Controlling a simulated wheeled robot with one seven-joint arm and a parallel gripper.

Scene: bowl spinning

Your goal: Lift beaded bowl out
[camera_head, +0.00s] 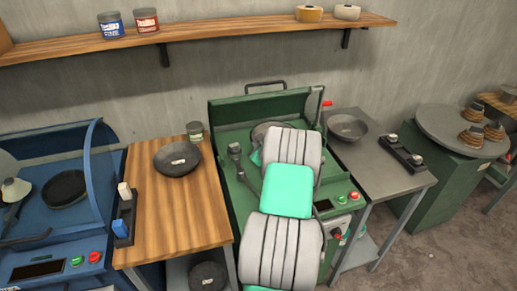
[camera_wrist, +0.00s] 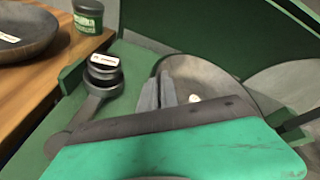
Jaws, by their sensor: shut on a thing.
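A dark grey-brown bowl (camera_wrist: 235,88) sits tilted inside the green machine; a small white spot shows on its inner side. In the head view only a part of this bowl (camera_head: 262,131) shows behind my arm. My gripper (camera_wrist: 159,92) is at the bowl's left rim in the wrist view, its two grey fingers close together and shut on the rim. The fingers are hidden by my arm in the head view. Beads on the bowl cannot be made out, and its lower part is hidden by my wrist.
The green machine (camera_head: 228,112) has a raised back wall and a dark knobbed lever (camera_wrist: 104,72) left of the bowl. A wooden table (camera_head: 190,225) at left bears another dark bowl (camera_head: 177,158). A grey table (camera_head: 400,178) at right bears a grey bowl (camera_head: 347,127).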

